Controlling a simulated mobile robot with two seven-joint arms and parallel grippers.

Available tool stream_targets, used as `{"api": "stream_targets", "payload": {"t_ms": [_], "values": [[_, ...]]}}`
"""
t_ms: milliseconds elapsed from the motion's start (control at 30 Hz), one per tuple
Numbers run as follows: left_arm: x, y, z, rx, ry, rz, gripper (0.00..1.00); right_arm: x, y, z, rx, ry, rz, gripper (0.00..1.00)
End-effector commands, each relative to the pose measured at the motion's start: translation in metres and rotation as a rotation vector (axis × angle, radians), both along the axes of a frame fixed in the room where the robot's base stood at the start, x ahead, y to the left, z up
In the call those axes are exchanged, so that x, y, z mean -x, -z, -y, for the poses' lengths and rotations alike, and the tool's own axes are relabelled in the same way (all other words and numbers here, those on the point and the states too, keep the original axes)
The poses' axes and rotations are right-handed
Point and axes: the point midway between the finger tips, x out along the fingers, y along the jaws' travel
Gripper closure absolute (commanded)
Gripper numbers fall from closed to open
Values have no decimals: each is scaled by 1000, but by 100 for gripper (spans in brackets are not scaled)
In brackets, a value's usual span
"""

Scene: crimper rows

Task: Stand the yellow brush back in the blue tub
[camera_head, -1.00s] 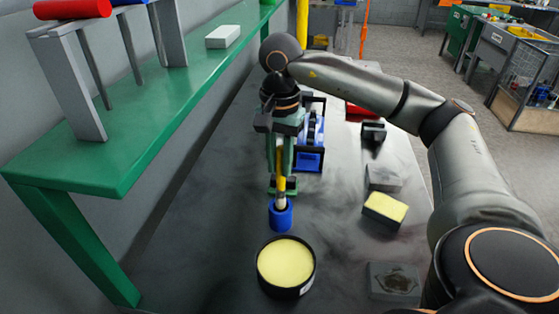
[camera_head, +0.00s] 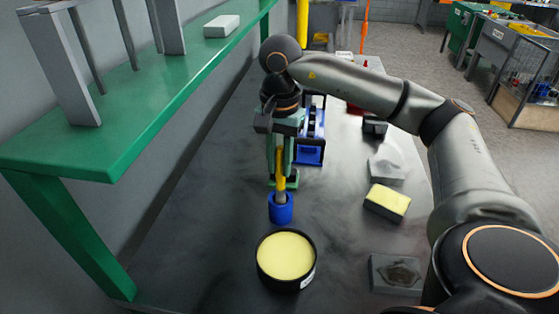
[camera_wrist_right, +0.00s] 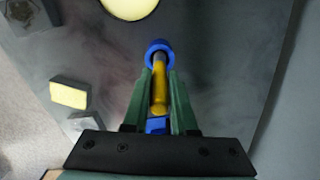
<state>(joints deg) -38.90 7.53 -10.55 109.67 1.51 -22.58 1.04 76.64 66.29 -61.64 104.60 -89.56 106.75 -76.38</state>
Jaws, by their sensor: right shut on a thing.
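The yellow brush (camera_head: 281,182) is held upright, slightly tilted, between the green fingers of my right gripper (camera_head: 279,166). The right gripper (camera_wrist_right: 158,80) is shut on the brush, which also shows in the right wrist view (camera_wrist_right: 159,95). The blue tub (camera_head: 281,210) stands on the dark table just below. In the right wrist view the brush's lower end overlaps the opening of the blue tub (camera_wrist_right: 160,48). How deep the end sits, or whether it touches the bottom, is hidden. My left gripper is not in view.
A black round tin with a pale yellow top (camera_head: 286,257) stands close in front of the tub. A blue and black fixture (camera_head: 310,145) is behind it. A yellow-topped block (camera_head: 387,202) and grey blocks lie right. A green shelf (camera_head: 150,130) runs along the left.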

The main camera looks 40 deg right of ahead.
Motion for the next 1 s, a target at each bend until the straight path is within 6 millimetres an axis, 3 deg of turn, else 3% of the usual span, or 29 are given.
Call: {"api": "stream_targets", "payload": {"t_ms": [1000], "values": [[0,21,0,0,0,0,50,0,27,0,0,0,0,100]]}}
